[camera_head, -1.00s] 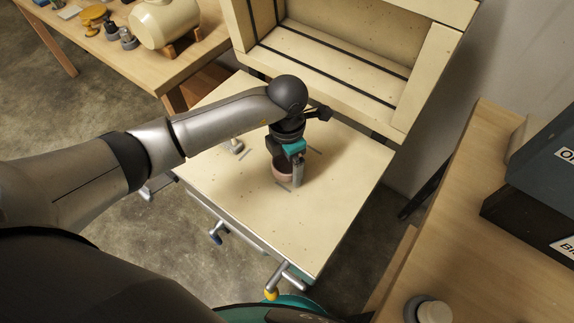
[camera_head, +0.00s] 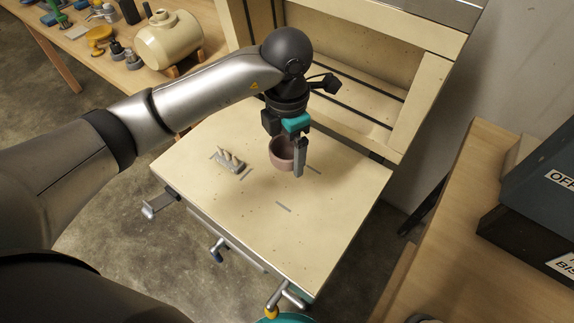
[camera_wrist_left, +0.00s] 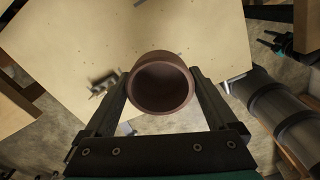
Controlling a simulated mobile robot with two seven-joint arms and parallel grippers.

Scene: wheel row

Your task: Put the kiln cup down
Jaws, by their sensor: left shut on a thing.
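The kiln cup (camera_head: 280,154) is a small brownish-pink round cup. My left gripper (camera_head: 292,153) is shut on it, with one finger in front of its right side in the head view. The cup appears upright and a little above the pale tabletop (camera_head: 335,205). In the left wrist view the cup (camera_wrist_left: 161,108) sits between the two fingers, its open mouth facing the camera. A small dark and teal shape at the upper right of that view looks like my right gripper (camera_wrist_left: 270,42); its jaws are too small to judge.
A small grey rack with pale cones (camera_head: 229,162) stands left of the cup. Thin grey marks lie on the tabletop. A pale open-fronted frame (camera_head: 405,105) rises behind. The tabletop's front and right are clear. Dark boxes (camera_head: 540,175) stand on the bench at right.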

